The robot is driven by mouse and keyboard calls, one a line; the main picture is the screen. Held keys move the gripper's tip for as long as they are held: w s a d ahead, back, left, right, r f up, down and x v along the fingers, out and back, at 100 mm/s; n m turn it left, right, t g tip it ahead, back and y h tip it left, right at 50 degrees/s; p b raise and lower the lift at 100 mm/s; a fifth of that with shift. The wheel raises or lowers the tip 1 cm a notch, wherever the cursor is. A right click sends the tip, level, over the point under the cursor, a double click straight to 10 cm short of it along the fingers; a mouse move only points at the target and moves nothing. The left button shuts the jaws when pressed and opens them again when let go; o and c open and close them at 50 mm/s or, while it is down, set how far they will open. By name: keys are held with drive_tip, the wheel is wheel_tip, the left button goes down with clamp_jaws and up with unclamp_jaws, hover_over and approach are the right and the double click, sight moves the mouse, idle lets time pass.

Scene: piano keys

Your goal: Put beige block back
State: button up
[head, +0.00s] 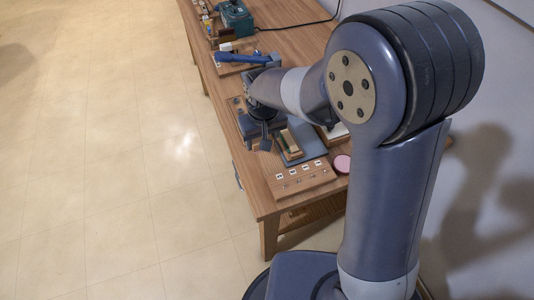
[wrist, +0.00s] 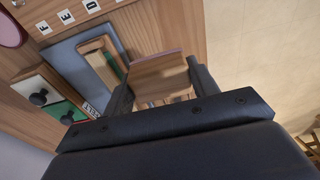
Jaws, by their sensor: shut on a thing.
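My gripper (wrist: 161,88) is shut on a beige-brown block (wrist: 162,72) with wood grain and a pinkish far edge. The block sits between the two dark fingers in the wrist view, over the wooden table; whether it touches the surface is unclear. In the head view my gripper (head: 263,142) is low over the table's left side, and the block cannot be made out there. Just left of the gripper in the wrist view is a small wooden tray (wrist: 84,46) holding a green and a beige piece. It also shows in the head view (head: 290,156).
The tray lies on a blue-grey mat (wrist: 62,52). A wooden board with lettered tiles (head: 302,181) lies at the near table end, beside a pink disc (head: 342,164). Black-knobbed pieces (wrist: 40,98) are at left. A green box (head: 236,18) and blue tool (head: 240,58) stand farther back.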

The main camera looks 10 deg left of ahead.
sight(262, 160)
drive_tip(key=shift+f, duration=3.55)
drive_tip(key=shift+f, duration=0.2)
drive_tip(key=o, duration=1.3)
drive_tip(key=shift+r, duration=0.1)
drive_tip(key=shift+r, duration=0.1)
drive_tip(key=r, duration=0.8)
drive_tip(key=s+r, duration=0.1)
drive_tip(key=r, duration=0.3)
drive_tip(key=shift+s+d, duration=0.1)
drive_tip(key=shift+d, duration=0.25)
drive_tip(key=shift+f, duration=0.1)
